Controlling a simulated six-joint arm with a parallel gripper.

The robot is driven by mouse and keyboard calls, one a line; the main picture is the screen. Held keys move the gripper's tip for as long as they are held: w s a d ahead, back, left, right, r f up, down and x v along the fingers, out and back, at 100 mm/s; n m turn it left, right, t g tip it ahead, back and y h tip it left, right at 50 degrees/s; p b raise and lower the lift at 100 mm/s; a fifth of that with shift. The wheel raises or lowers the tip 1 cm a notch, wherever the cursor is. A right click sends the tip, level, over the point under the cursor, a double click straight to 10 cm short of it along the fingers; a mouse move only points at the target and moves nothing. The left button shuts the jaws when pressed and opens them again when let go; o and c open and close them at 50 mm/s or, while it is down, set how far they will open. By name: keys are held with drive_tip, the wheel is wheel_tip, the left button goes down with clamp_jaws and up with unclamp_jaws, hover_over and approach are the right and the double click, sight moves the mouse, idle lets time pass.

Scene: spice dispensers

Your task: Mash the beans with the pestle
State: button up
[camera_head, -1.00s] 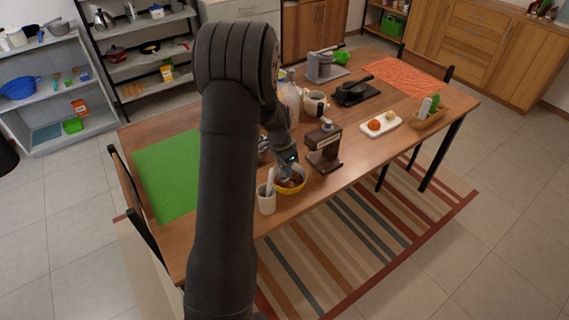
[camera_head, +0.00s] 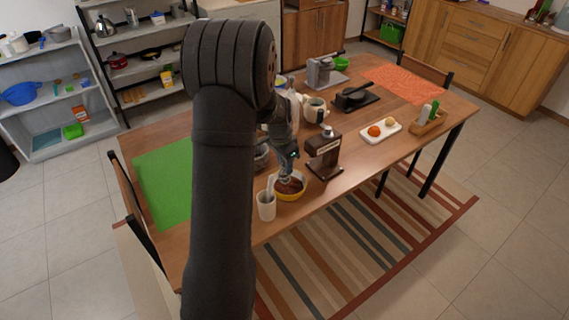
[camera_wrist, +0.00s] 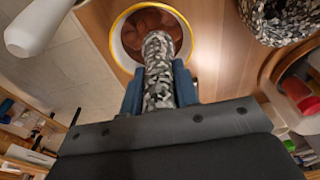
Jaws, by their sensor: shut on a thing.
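My gripper (camera_wrist: 158,88) is shut on a grey speckled pestle (camera_wrist: 158,62), its blue fingers on either side of it. The pestle points into a yellow-rimmed bowl (camera_wrist: 118,42) of red-brown beans (camera_wrist: 150,22). In the head view, my gripper (camera_head: 288,157) is just above the bowl (camera_head: 292,198), near the table's front edge. The pestle's lower end is over or in the beans (camera_head: 291,186); I cannot tell whether it touches them. A speckled stone mortar (camera_wrist: 278,22) stands beside the bowl, and in the head view my arm partly hides it.
A white cup (camera_head: 266,208) holding a utensil stands close left of the bowl. A brown grinder (camera_head: 323,158) stands close right. A white tray (camera_head: 380,133) with round foods lies farther right. A green mat (camera_head: 165,185) leaves clear room on the left.

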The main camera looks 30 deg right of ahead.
drive_tip(key=s, duration=0.2)
drive_tip(key=shift+s, duration=0.3)
drive_tip(key=shift+f, duration=2.35)
drive_tip(key=shift+r, duration=0.1)
wheel_tip(320, 180, up, 5)
drive_tip(key=shift+f, duration=0.2)
drive_tip(key=shift+d, duration=0.15)
